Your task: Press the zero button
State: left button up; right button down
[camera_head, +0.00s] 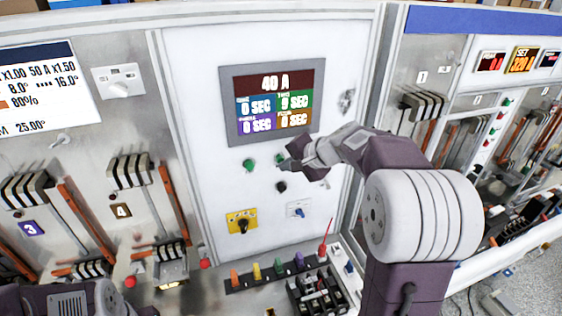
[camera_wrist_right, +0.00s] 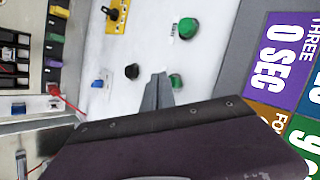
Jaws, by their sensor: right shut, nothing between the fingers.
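The white panel carries two green buttons, one at the left (camera_head: 249,164) and one at the right (camera_head: 280,158), with a black knob or button (camera_head: 282,187) below. I cannot read which one is the zero button. My right gripper (camera_head: 290,164) is shut and empty, its tip close to the right green button and partly covering it. In the wrist view the narrow fingertips (camera_wrist_right: 158,88) lie beside the near green button (camera_wrist_right: 176,82); the black one (camera_wrist_right: 131,71) and the other green button (camera_wrist_right: 187,28) are also clear. I cannot tell whether the tip touches. My left gripper is not in view.
A display (camera_head: 272,100) above reads 40 A with several second values. A yellow-plated rotary switch (camera_head: 242,221) and a blue switch (camera_head: 298,209) are lower on the panel. Coloured terminals (camera_head: 278,267) and a red lead (camera_head: 326,238) sit below. Breakers with orange bars flank the panel.

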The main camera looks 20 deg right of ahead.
jog(key=shift+w, duration=0.45)
dwell(0.4)
dwell(0.3)
jog(key=shift+s+b, duration=0.4)
jog(key=shift+s, duration=0.5)
jog(key=s+b, duration=0.2)
jog(key=s, duration=0.3)
jog(key=shift+a, duration=0.2)
